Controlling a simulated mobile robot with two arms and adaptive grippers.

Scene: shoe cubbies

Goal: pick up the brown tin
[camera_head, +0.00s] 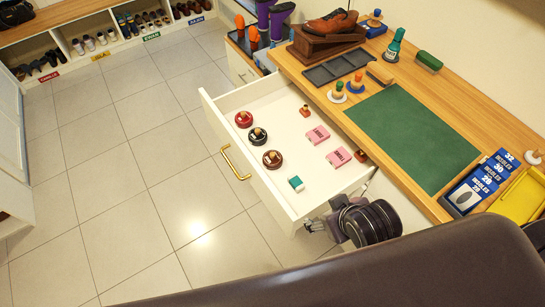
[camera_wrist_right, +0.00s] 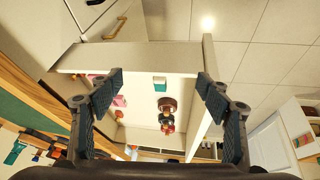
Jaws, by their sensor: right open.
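The brown tin (camera_head: 272,159) is a round tin with a knob on its lid. It sits in the open white drawer (camera_head: 226,152), nearest of a row of three tins. The dark tin (camera_head: 258,136) and the red tin (camera_head: 243,119) stand beyond it. In the right wrist view the brown tin (camera_wrist_right: 167,103) shows between my fingers, in front of the others. My right gripper (camera_head: 314,226) is at the drawer's near corner, apart from the tin. The right wrist view shows it open and empty (camera_wrist_right: 160,78). My left gripper is not in view.
The drawer also holds a green-and-white block (camera_head: 296,183), pink boxes (camera_head: 318,134) and small wooden-handled items. Its walls and brass handle (camera_head: 234,165) stand around the tins. The wooden counter (camera_head: 400,85) with a green mat lies to the right. Tiled floor is clear at left.

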